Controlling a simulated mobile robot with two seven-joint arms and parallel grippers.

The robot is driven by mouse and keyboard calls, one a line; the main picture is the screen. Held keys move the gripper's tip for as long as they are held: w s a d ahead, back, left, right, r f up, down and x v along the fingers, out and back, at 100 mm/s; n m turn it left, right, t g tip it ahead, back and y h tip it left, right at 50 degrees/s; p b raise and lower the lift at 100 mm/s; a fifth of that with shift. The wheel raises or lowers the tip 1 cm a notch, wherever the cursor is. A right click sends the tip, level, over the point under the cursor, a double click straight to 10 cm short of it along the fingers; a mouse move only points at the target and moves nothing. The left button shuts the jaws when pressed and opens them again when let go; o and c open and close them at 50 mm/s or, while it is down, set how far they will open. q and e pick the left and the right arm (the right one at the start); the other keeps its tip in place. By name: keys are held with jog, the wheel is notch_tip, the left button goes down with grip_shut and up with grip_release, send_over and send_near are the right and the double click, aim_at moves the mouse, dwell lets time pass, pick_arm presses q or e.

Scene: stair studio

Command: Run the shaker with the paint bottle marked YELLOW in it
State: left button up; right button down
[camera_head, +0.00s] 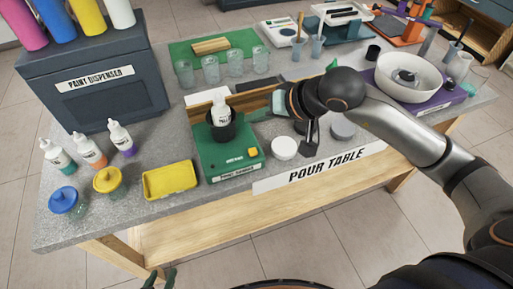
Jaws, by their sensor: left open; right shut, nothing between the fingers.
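The green paint shaker (225,162) stands on the pour table, with a yellow button (252,152) on its front right. A white bottle (221,112) stands upright in its black cup; its label is too small to read for sure. My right gripper (256,114) is shut and empty, pointing left just to the right of the bottle and above the shaker's back right. It appears apart from the bottle. My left gripper (160,280) shows only its fingertips at the bottom edge. It is open, low in front of the table, away from the shaker.
A yellow tray (169,181) lies left of the shaker. A white round lid (284,149) lies right of it. The paint dispenser (100,100) stands at the back left.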

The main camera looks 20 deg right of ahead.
aim_at(253, 152)
jog(key=shift+f, duration=0.1)
notch_tip(253, 152, down, 8)
jog(key=b, duration=0.4)
jog(key=shift+b, duration=0.35)
jog(key=shift+f, duration=0.2)
jog(key=shift+f+b, duration=0.1)
jog(key=shift+b, duration=0.25)
dwell(1.1)
jog(key=shift+f, duration=0.15)
dwell(0.3)
jog(key=shift+f+b, duration=0.3)
jog(key=shift+b, duration=0.55)
